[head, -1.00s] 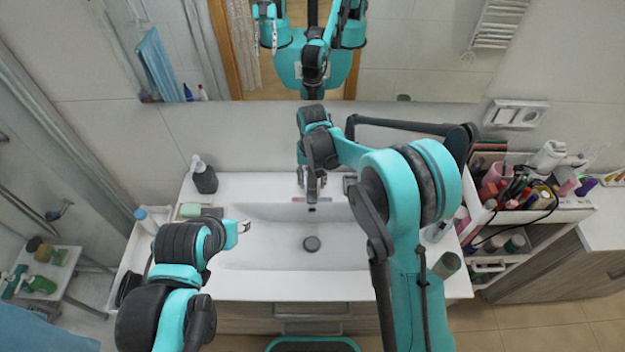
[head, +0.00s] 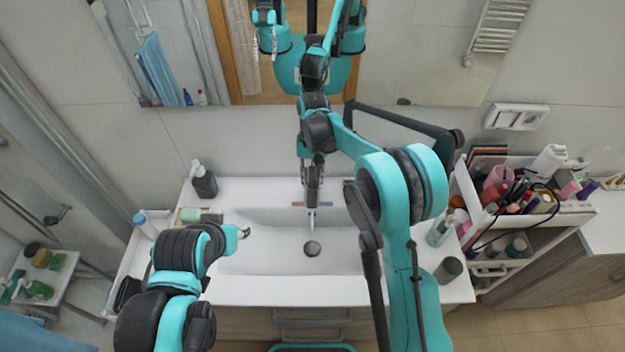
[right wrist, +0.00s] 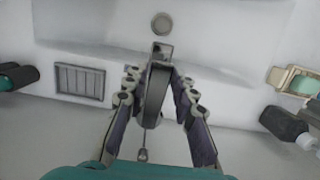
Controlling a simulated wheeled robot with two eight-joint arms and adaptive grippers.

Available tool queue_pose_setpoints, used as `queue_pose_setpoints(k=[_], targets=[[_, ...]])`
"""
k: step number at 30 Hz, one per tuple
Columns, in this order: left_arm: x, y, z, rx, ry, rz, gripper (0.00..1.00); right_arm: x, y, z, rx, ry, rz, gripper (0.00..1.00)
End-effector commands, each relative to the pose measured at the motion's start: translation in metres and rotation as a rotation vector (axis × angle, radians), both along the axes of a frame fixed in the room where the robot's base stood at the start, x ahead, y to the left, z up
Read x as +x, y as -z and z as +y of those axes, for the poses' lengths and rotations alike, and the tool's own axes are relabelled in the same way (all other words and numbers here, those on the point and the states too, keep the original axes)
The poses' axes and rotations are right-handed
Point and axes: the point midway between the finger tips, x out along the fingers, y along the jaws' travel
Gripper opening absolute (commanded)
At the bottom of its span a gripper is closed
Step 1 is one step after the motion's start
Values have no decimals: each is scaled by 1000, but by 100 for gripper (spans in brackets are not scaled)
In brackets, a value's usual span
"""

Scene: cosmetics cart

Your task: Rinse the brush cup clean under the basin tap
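The basin (head: 270,262) is white with a round drain (head: 312,248). My right gripper (head: 312,190) is over the tap at its back. In the right wrist view its fingers (right wrist: 158,82) are spread either side of the dark tap (right wrist: 155,95); contact is unclear. A pale streak shows below the gripper in the head view; I cannot tell whether it is spout or water. My left gripper (head: 244,232) is at the basin's left, its fingers small and unclear. I cannot identify the brush cup for certain; a grey-green cylinder (head: 448,269) stands on the right counter.
A soap dispenser (head: 203,180) and a green soap bar (head: 190,214) are at the back left. Bottles (head: 440,230) stand on the right counter. The cart (head: 572,212) at right holds a pink cup (head: 495,177), brushes and a black cable. The basin's front is clear.

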Motion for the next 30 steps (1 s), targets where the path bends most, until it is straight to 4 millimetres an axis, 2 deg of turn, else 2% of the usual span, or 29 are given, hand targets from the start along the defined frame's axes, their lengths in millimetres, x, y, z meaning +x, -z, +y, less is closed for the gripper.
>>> queue_pose_setpoints(k=[10, 14, 24, 30], targets=[[0, 0, 0, 0, 0, 0, 40, 1, -1, 0, 0, 0, -3, 43], [-1, 0, 0, 0, 0, -1, 40, 3, -11, 0, 0, 0, -3, 43], [-1, 0, 0, 0, 0, -1, 40, 16, -80, -1, 1, 0, -2, 43], [-1, 0, 0, 0, 0, -1, 40, 21, -110, -1, 1, 0, -1, 43]])
